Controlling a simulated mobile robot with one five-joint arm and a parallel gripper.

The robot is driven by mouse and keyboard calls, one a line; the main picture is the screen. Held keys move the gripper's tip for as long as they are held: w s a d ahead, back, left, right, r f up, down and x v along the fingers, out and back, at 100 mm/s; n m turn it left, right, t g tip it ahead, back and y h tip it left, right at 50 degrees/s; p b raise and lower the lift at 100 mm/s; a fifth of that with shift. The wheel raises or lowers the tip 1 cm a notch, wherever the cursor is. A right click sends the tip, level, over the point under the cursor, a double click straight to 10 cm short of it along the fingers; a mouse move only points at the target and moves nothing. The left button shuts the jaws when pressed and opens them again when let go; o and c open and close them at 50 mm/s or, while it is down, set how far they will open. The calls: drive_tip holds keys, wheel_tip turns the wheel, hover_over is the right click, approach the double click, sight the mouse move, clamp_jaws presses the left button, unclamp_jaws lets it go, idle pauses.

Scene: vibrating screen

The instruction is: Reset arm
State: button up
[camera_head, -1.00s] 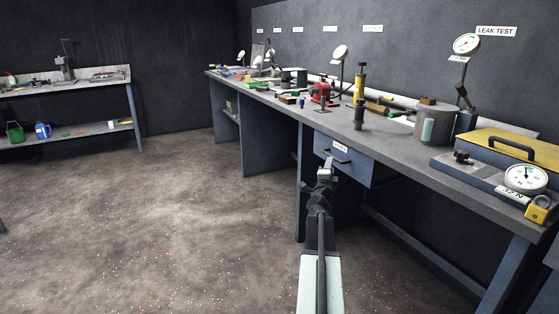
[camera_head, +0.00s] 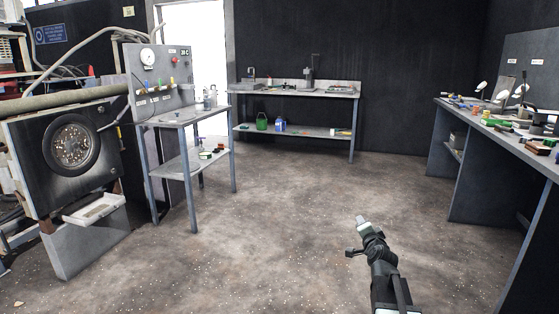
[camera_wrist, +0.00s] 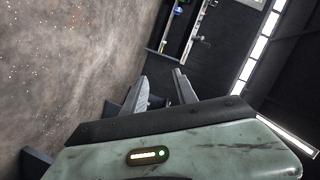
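My gripper (camera_head: 362,222) shows in the lower right of the head view, at the end of my raised arm. It is over the open floor, apart from every bench. In the wrist view my gripper (camera_wrist: 160,85) has its two fingers spread with a gap between them. Nothing is held between them.
A long workbench (camera_head: 480,117) with gauges and tools runs along the right. A back bench (camera_head: 295,92) stands against the dark wall. A small gauge stand (camera_head: 180,115) and a round screen machine (camera_head: 70,150) are at left. The middle floor (camera_head: 270,220) is clear.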

drive_tip(key=s+a+f+n+g+y, duration=0.2)
drive_tip(key=a+f+n, duration=0.1)
drive_tip(key=a, duration=0.4)
drive_tip(key=s+a+f+n+g+y, duration=0.1)
drive_tip(key=s+a+f+n+y, duration=0.1)
drive_tip(key=a+f, duration=0.35)
drive_tip(key=s+a+f+n+g, duration=0.4)
drive_tip(key=s+a+f+g, duration=0.1)
drive_tip(key=s+a, duration=0.3)
drive_tip(key=s+d+f+n+g+h, duration=0.1)
drive_tip(key=s+d+f+n+g, duration=0.2)
drive_tip(key=s, duration=0.5)
drive_tip(key=s+d+f+n+g+h, duration=0.1)
drive_tip(key=s+f+g, duration=0.25)
drive_tip(key=s, duration=0.35)
wheel_tip(320, 180, up, 37)
drive_tip(key=s+g+p, duration=0.1)
drive_tip(key=p, duration=3.5)
drive_tip(key=shift+s+a, duration=0.2)
drive_tip(key=shift+a, duration=0.1)
